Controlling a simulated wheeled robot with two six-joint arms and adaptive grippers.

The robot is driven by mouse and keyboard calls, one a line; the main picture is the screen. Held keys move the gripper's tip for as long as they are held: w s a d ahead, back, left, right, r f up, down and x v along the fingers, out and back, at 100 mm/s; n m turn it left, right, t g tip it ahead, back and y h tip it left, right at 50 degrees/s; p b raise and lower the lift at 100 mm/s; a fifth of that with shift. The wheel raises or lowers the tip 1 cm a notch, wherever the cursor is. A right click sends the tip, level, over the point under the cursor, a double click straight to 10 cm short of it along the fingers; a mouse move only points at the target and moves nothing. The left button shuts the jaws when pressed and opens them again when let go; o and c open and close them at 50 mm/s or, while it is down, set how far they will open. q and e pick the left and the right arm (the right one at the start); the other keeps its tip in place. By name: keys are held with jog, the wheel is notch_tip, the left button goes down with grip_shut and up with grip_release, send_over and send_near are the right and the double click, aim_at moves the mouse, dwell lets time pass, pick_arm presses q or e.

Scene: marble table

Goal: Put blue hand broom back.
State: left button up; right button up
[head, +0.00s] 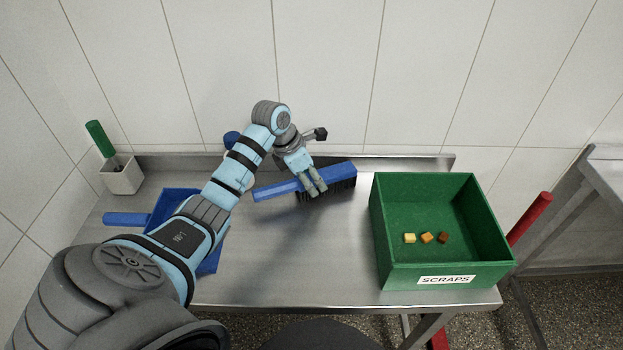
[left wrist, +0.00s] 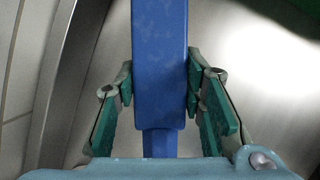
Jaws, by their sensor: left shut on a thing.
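The blue hand broom (head: 341,175) has a blue back and handle with dark bristles pointing down. My left gripper (head: 314,186) is shut on it near the middle, over the metal table. In the left wrist view the broom (left wrist: 160,65) runs between the green finger pads of the gripper (left wrist: 160,95). Whether the bristles touch the table is hard to tell. A blue dustpan (head: 175,201) lies on the table at the left, partly hidden under my left arm. My right gripper is not in view.
A green bin (head: 447,250) labelled SCRAPS, with several small cubes inside, stands at the right. A white holder (head: 122,177) with a green-handled tool (head: 100,138) stands at the back left. A blue round object (head: 231,138) shows behind my arm. The metal table (head: 290,265) is clear at the front middle.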

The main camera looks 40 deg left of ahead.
pick_arm(q)
jog(key=shift+s, duration=0.1)
jog(key=shift+f+b, duration=0.25)
jog(key=shift+b, duration=0.05)
jog(key=o, duration=1.3)
jog(key=shift+r, duration=0.1)
jog(key=p+v, duration=0.1)
jog(key=v, duration=1.3)
jog(key=shift+s+r+p, duration=0.25)
jog(key=shift+p, duration=0.1)
jog(key=shift+r, duration=0.1)
